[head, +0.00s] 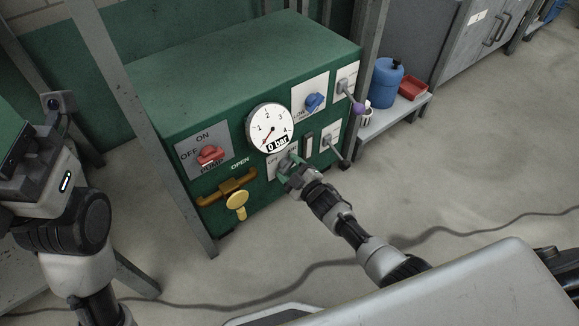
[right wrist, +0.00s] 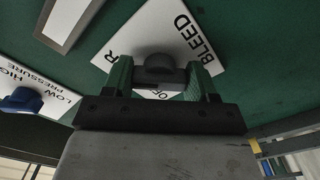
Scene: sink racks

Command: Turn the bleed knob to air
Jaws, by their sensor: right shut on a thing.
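The bleed knob is a dark round knob on a white plate (head: 273,160) low on the front of a green cabinet (head: 240,75). In the right wrist view the knob (right wrist: 156,68) sits between the green finger pads. The plate there shows "BLEED", part of "OF" and an "R"; the rest is hidden. My right gripper (head: 291,167) is shut on the knob; it also shows in the right wrist view (right wrist: 160,77). Which mark the knob points to cannot be told. My left arm stands at the left, away from the cabinet; its fingertips are not clear.
A gauge (head: 269,129) above the knob reads 0 bar. A red pump knob (head: 210,155), a yellow valve handle (head: 237,200) and a blue pressure knob (head: 314,103) are nearby. Metal posts frame the cabinet. A low shelf at right holds a blue jug (head: 386,84) and red tray (head: 412,88).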

